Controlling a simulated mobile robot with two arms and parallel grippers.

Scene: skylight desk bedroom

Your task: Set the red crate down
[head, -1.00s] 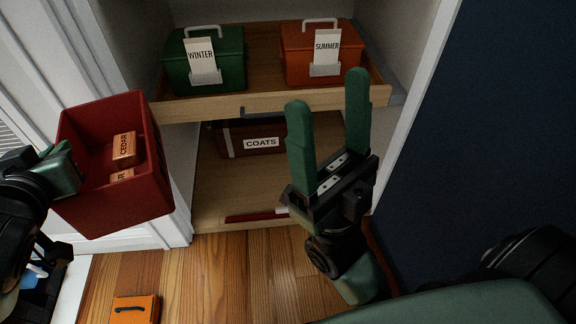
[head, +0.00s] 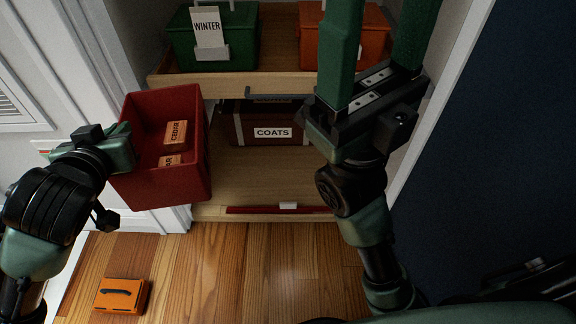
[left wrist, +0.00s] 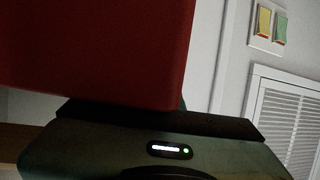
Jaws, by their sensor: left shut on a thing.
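The red crate (head: 160,185) hangs in the air, tilted, at the left of the head view, in front of the closet's left door frame. It holds cedar blocks (head: 174,135) marked "CEDAR". My left gripper (head: 122,148) is shut on the crate's left side. In the left wrist view the red crate (left wrist: 100,45) fills the upper left, and its grip point is mostly hidden. My right gripper (head: 378,40) is raised in front of the closet with its two green fingers apart and nothing between them; the tips run past the top edge of the view.
A pulled-out wooden drawer (head: 225,82) holds a green "WINTER" box (head: 240,40) and an orange box (head: 312,45). Below, a brown "COATS" box (head: 250,122) stands on the closet floor (head: 240,180), with bare room before it. An orange case (head: 120,295) lies on the wood floor.

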